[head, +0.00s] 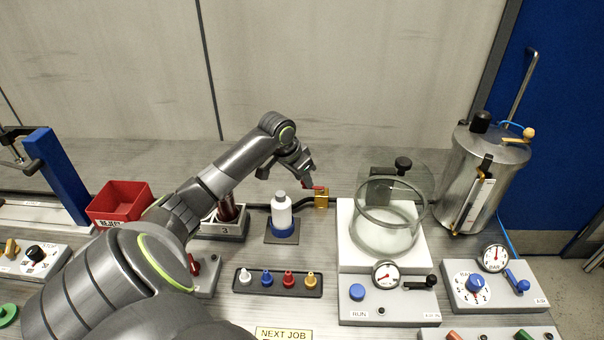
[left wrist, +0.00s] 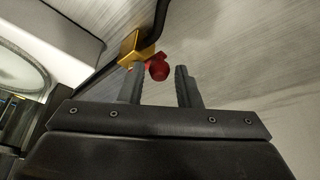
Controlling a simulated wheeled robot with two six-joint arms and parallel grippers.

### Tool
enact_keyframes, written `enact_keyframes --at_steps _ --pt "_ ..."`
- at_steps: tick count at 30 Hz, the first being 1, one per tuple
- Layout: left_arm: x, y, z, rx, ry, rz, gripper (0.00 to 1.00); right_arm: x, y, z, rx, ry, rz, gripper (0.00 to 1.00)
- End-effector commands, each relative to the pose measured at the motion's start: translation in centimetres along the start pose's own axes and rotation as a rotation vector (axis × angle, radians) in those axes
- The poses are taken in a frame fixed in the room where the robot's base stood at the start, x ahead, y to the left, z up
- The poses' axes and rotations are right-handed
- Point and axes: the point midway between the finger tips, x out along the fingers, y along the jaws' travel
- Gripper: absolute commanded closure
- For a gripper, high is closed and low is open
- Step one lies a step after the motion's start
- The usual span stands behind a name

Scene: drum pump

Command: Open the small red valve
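The small red valve (head: 318,188) sits on a brass body (head: 321,201) on a black hose, behind and right of the white bottle. In the left wrist view the gripper (left wrist: 158,78) is open, with the red handle at the fingertips, in the gap and nearer the left finger. Whether a finger touches it I cannot tell. My right gripper is not in view.
A glass chamber (head: 388,225) on a white block (head: 347,250) stands to the right. A tray of coloured pegs (head: 278,282) lies in front. A red bin (head: 120,202) is at the left.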

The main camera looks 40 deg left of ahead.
Motion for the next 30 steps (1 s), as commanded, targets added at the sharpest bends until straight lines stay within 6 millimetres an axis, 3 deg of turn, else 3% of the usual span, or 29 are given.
enact_keyframes --at_steps 3,14,17,30 --pt "0.0 0.0 0.0 -0.001 -0.001 0.0 0.57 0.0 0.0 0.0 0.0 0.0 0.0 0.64" --pt "-0.6 0.0 0.0 0.0 0.0 -0.001 0.57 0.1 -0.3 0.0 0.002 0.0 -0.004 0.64" --pt "-2.0 -0.1 0.0 0.001 0.0 -0.003 0.57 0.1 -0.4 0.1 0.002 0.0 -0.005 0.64" --pt "-11.1 -0.1 0.0 0.001 -0.001 -0.006 0.57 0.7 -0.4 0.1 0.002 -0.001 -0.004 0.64"
